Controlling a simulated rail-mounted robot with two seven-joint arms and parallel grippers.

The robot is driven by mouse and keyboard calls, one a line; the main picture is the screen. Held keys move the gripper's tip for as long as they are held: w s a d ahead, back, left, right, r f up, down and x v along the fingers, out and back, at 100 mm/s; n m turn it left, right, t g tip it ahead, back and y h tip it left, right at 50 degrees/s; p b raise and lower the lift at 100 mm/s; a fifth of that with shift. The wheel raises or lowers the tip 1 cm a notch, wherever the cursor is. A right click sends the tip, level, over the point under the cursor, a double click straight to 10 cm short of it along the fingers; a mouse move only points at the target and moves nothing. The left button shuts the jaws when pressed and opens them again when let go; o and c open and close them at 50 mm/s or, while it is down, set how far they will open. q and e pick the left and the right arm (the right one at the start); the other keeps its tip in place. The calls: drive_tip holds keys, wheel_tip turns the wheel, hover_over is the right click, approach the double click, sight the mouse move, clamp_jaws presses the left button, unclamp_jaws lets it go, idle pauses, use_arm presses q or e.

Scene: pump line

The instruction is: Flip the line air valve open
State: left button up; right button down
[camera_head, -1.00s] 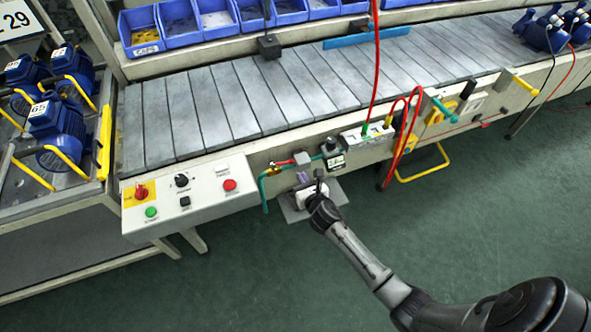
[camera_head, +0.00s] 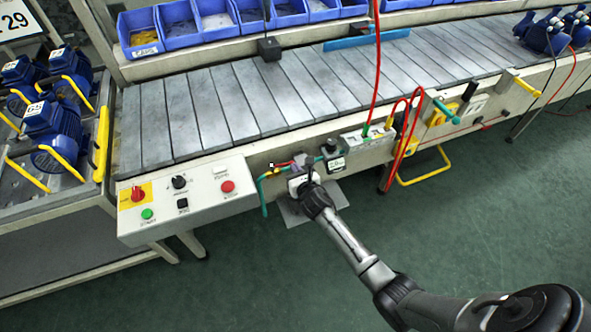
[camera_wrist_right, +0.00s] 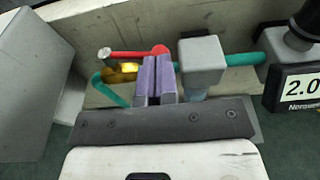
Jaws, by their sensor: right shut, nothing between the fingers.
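The line air valve has a brass body (camera_wrist_right: 126,70) and a red lever (camera_wrist_right: 135,54) on a teal pipe (camera_wrist_right: 243,59) under the conveyor's edge. The lever lies roughly level, along the pipe, with a pale knob at its left end and a rounded red right end. In the head view the lever (camera_head: 281,164) shows left of my right gripper (camera_head: 297,170). In the right wrist view the purple fingers (camera_wrist_right: 155,80) are shut and empty, just below the lever's right end. Whether they touch it I cannot tell. My left gripper is not in view.
A grey block (camera_wrist_right: 202,62) sits on the pipe close right of the fingers, with a gauge display (camera_head: 336,163) beyond it. The control box (camera_head: 186,197) stands to the left. Red hoses (camera_head: 402,148) hang to the right.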

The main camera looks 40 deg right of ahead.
drive_tip(key=shift+w+d+n+y+p, duration=0.6)
drive_tip(key=shift+d+y+p, duration=0.1)
drive_tip(key=shift+y+p, duration=0.1)
drive_tip(key=shift+a, duration=0.1)
drive_tip(key=shift+s, duration=0.1)
drive_tip(key=d+p+v, duration=0.1)
drive_tip(key=p+v, duration=0.3)
drive_tip(key=v, duration=0.9)
drive_tip(key=shift+s+f, duration=0.2)
drive_tip(key=shift+s, duration=0.35)
